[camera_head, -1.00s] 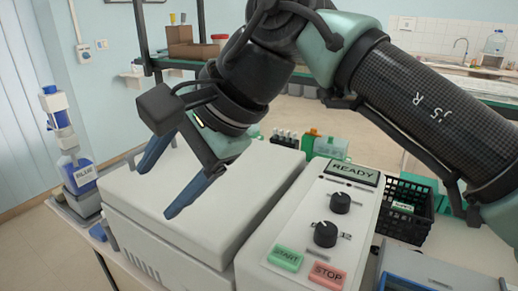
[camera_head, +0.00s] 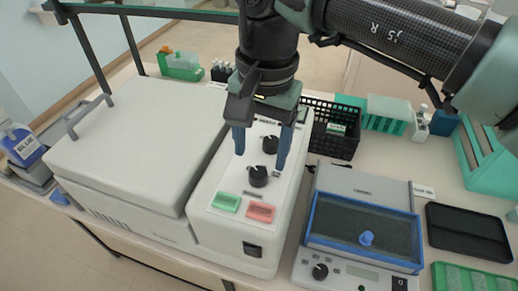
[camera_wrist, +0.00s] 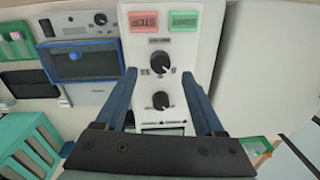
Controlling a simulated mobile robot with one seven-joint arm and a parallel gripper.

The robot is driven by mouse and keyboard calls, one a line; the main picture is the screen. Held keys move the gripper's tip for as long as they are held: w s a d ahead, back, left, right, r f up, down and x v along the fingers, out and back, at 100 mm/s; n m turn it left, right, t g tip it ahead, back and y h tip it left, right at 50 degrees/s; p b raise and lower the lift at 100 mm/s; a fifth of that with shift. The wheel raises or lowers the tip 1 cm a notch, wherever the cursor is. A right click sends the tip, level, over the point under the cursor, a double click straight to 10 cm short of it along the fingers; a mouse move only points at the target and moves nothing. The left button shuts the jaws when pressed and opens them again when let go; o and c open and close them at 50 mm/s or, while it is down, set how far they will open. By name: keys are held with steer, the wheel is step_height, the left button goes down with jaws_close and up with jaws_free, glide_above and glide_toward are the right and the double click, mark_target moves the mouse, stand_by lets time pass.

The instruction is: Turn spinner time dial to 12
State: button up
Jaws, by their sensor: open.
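The spinner's white control panel (camera_head: 232,182) carries two black dials, a rear one (camera_head: 270,144) and a front one (camera_head: 258,177) nearer the buttons. In the wrist view the front dial (camera_wrist: 160,62) lies between the fingertips and the rear dial (camera_wrist: 161,101) lies closer to the palm. My gripper (camera_head: 260,159) is open, pointing down over the panel, a finger on each side of the dials, apparently touching neither. It also shows in the wrist view (camera_wrist: 159,75). The dial labels are too small to read, so I cannot tell which is time.
A green START button (camera_head: 226,201) and red STOP button (camera_head: 261,212) lie in front of the dials. The closed white spinner lid (camera_head: 140,125) is at left. A black basket (camera_head: 345,147) and a blue-framed device (camera_head: 362,228) stand at right.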

mark_target(258, 173)
step_height(258, 173, down, 5)
steer(key=shift+a+r+p, duration=0.1)
steer(key=shift+a+p, duration=0.05)
steer(key=shift+p, duration=0.15)
jaws_close()
stand_by(0.3)
